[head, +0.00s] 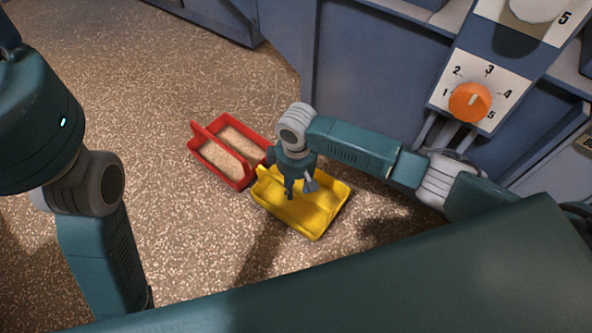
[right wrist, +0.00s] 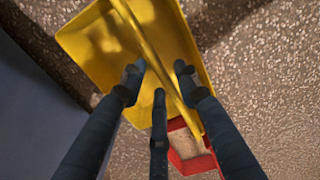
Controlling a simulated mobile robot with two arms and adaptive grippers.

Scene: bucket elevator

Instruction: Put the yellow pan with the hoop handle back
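The yellow pan (head: 312,222) lies on the speckled floor near the middle of the head view, touching or very close to a red pan. My right gripper (head: 301,190) is over it, pointing down. In the right wrist view, the pan (right wrist: 88,45) shows a long yellow bar, its handle (right wrist: 150,45), crossing it. The fingers of my right gripper (right wrist: 158,80) are spread, with the bar running between them. I cannot tell how far below the fingertips the bar is. The pan looks empty where visible. My left arm shows at the left, but its gripper is out of view.
The red pan (head: 212,169) holds pale grain in two parts, with a red bar across it. A blue-grey machine (head: 365,80) stands behind, with an orange dial (head: 470,101) on a numbered plate. Open floor lies left of the pans.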

